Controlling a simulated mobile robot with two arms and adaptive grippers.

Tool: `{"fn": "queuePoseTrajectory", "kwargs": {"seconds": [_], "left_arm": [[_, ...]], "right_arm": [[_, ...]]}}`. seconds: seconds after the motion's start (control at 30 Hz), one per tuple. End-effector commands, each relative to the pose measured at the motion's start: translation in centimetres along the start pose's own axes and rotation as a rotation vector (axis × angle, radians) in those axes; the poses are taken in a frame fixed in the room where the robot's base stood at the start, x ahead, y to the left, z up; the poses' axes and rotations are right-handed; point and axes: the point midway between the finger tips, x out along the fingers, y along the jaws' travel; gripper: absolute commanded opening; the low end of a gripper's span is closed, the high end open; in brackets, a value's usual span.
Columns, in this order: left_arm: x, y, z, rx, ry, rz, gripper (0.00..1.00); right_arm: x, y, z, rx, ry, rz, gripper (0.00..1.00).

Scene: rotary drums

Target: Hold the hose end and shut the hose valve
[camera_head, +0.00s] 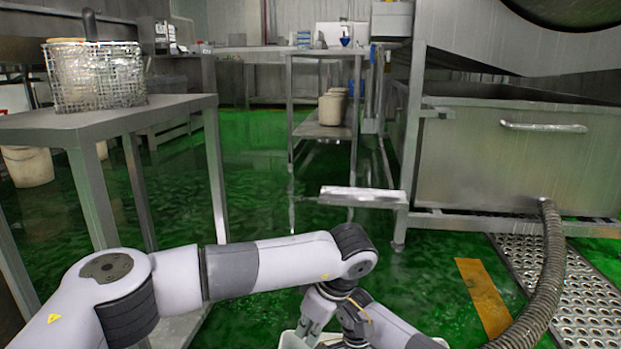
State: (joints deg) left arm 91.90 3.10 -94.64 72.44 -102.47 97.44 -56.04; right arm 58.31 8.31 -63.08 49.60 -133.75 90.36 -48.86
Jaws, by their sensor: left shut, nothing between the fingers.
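A ribbed grey-brown hose (553,264) comes out low on the front of the metal tank (520,165) at the right. It curves down and leaves the view at the bottom edge, so its free end is not visible. I cannot make out a hose valve. My left arm reaches in from the left, and my left gripper (317,314) points down at the bottom centre. It is shut and empty, well left of the hose and apart from it. I cannot make out my right gripper.
A perforated metal floor grate (590,300) lies under the hose, with an orange floor strip (484,297) beside it. A metal table (150,112) with a wire basket (97,75) stands left. A white container (292,341) is partly visible below my gripper. Green floor (250,190) is open mid-room.

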Motion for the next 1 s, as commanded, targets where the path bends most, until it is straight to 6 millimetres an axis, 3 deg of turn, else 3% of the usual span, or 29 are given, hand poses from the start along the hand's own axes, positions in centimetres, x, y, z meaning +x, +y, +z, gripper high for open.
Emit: {"fn": "queuePoseTrajectory", "kwargs": {"seconds": [0.3,0.6,1.0], "left_arm": [[-0.27,0.0,-0.1,0.0,0.0,0.0,0.0],[-0.28,0.0,-0.09,0.0,0.0,0.0,0.0],[-0.29,0.0,-0.09,0.0,0.0,0.0,0.0]], "right_arm": [[-0.35,-0.03,0.04,-0.001,-0.002,-0.002,0.82],[-0.4,-0.03,0.1,-0.002,-0.003,-0.002,1.0],[-1.09,-0.11,-0.03,-0.001,-0.003,-0.003,1.0]]}}
